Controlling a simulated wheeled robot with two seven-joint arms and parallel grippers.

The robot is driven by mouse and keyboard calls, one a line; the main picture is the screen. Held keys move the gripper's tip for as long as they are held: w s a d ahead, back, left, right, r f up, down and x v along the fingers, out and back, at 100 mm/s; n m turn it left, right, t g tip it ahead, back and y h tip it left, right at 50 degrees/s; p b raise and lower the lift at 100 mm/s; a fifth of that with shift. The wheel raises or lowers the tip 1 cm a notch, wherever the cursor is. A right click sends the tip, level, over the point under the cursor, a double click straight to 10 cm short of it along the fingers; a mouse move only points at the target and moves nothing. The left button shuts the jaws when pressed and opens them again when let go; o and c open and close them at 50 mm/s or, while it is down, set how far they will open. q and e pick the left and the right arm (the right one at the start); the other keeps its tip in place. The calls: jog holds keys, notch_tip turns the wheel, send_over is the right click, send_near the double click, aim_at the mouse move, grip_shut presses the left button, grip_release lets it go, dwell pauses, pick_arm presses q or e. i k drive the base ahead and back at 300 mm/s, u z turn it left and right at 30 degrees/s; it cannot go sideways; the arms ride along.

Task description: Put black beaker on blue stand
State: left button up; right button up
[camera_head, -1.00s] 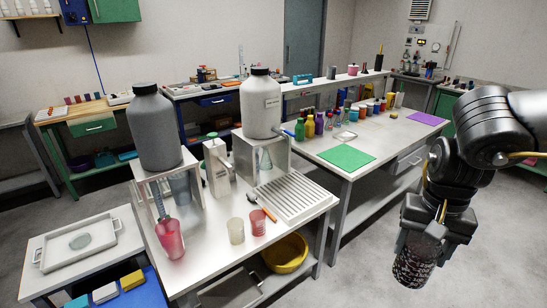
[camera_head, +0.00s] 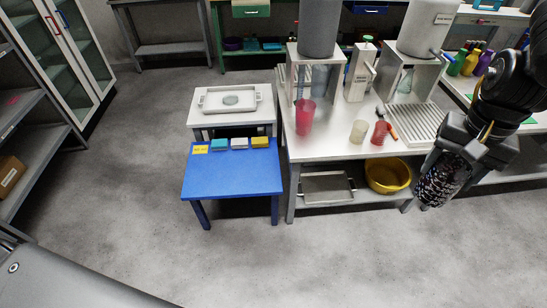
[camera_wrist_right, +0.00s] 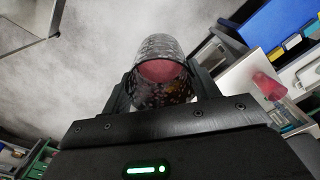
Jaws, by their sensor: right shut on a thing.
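The black beaker (camera_head: 440,183), dark with pale speckles, is held by my right gripper (camera_head: 447,160) at the right of the head view, in front of the white bench and above the floor. In the right wrist view the black beaker (camera_wrist_right: 163,68) sits between the two fingers, and its inside looks pinkish. The blue stand (camera_head: 232,176) is a low blue table left of the bench. Its front part is bare, and several small coloured blocks line its back edge. My left gripper is not in view.
The white bench (camera_head: 340,148) carries a red vessel (camera_head: 305,117), a cream beaker (camera_head: 358,131), a red beaker (camera_head: 380,133) and large bottles. A yellow bowl (camera_head: 388,175) is on its lower shelf. A white table with a tray (camera_head: 212,105) stands behind the blue stand. The floor in front is clear.

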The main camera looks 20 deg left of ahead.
aim_at(229, 173)
jog(key=u, duration=0.5)
jog(key=i, duration=0.55)
jog(key=u, duration=1.15)
jog(key=i, duration=1.05)
jog(key=u, duration=0.25)
